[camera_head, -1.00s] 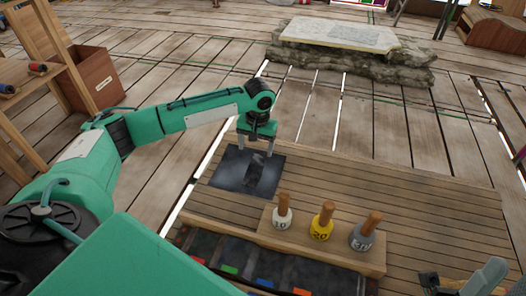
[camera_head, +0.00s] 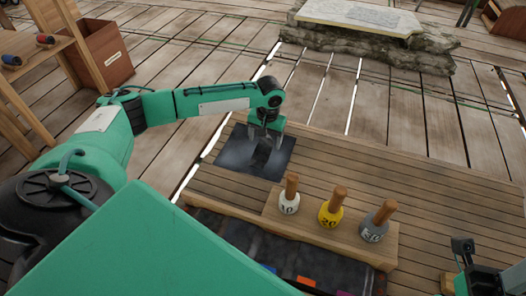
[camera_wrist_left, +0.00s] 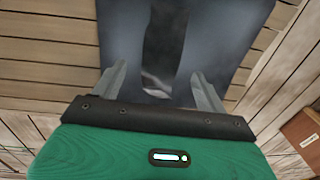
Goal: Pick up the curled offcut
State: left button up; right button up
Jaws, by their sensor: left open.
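The curled offcut (camera_wrist_left: 163,45) is a dark strip with a shiny curled end, lying on a dark square sheet (camera_wrist_left: 222,25) in the left wrist view. In the head view the offcut (camera_head: 262,152) is mostly a dark shape on the sheet (camera_head: 234,158). My left gripper (camera_head: 266,150) is open above the sheet, its fingers on either side of the offcut's near end. In the left wrist view the fingers of this gripper (camera_wrist_left: 159,78) are apart, with nothing gripped. My right gripper (camera_head: 485,272) shows only partly at the lower right corner.
On a wooden block stand a white (camera_head: 289,201), a yellow (camera_head: 331,212) and a grey (camera_head: 375,225) wooden-handled weight or stamp, near the sheet. A shelf (camera_head: 50,80) and brown box (camera_head: 105,55) stand left. The bench planks right of the sheet are clear.

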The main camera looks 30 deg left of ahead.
aim_at(264, 144)
pick_arm(q)
jog(key=f, duration=0.1)
jog(key=f+b, duration=0.1)
jog(key=f, duration=0.1)
jog(key=shift+a+f, duration=0.25)
jog(key=shift+f, duration=0.1)
jog(key=c, duration=1.2)
jog(key=shift+r, duration=0.1)
